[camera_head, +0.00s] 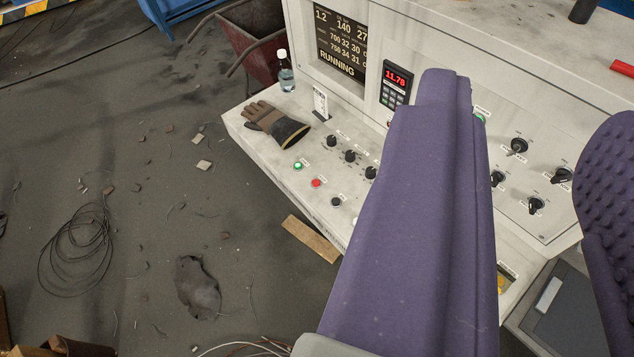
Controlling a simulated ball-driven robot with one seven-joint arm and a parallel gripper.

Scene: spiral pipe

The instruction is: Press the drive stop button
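A pale control console fills the upper right, with a sloping front panel (262,125). A red button (316,183) sits near the panel's front left edge, between a green button (298,165) and a dark button (336,201). Their labels are too small to read, so I cannot tell which is drive stop. My gripper (530,100) shows as two purple fingers, set apart with nothing between them. The left finger covers the middle of the console; the right one, with a bumpy pad, is cut by the frame edge. Contact with the console cannot be told.
Black knobs (350,156) line the panel; more switches (517,146) are at right. A screen (341,45) reads RUNNING. Coiled cable (76,250) and debris lie on the floor.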

